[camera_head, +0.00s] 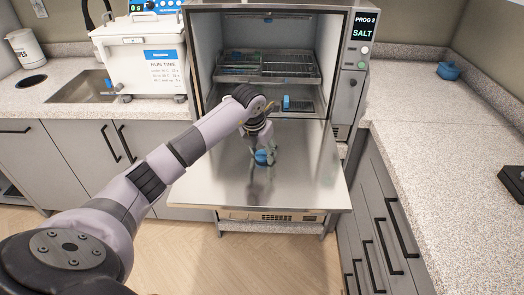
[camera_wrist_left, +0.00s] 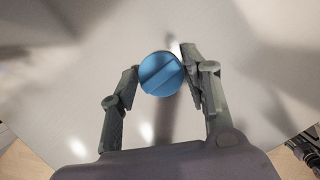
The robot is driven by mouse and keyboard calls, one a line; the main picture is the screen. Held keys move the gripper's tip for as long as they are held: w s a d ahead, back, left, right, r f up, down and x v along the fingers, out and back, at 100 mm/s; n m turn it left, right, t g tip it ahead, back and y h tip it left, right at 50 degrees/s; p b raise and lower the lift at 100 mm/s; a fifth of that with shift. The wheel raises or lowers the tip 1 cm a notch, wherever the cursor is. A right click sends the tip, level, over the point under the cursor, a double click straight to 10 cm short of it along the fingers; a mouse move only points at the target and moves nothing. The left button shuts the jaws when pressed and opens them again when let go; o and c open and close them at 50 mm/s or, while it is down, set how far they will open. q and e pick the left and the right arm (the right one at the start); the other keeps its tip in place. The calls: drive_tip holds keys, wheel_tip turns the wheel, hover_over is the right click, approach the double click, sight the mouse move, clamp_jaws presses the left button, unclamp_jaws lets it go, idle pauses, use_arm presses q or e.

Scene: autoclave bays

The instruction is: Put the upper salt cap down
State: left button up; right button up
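The salt cap (camera_head: 262,157) is a round blue cap over the lowered steel door of the autoclave. In the left wrist view the blue cap (camera_wrist_left: 160,73) shows a raised bar across its face and sits between the two fingertips, with a finger against each side. My left gripper (camera_head: 259,145) points down and is shut on the cap. Whether the cap touches the door or hangs just above it I cannot tell. My right gripper is not in view.
The open door (camera_head: 210,185) is bare around the cap. Wire racks (camera_head: 290,67) and a blue block (camera_head: 287,102) are inside the chamber. The display reads PROG 2, SALT. A blue object (camera_head: 449,71) stands on the right counter (camera_head: 425,105), which has free room. A white unit (camera_head: 145,70) stands left.

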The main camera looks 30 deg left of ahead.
use_arm(q)
drive_tip(key=shift+o, duration=1.4)
drive_tip(key=shift+r, duration=0.15)
drive_tip(key=b+v, duration=0.1)
drive_tip(key=v, duration=1.1)
drive_tip(key=shift+b, duration=0.3)
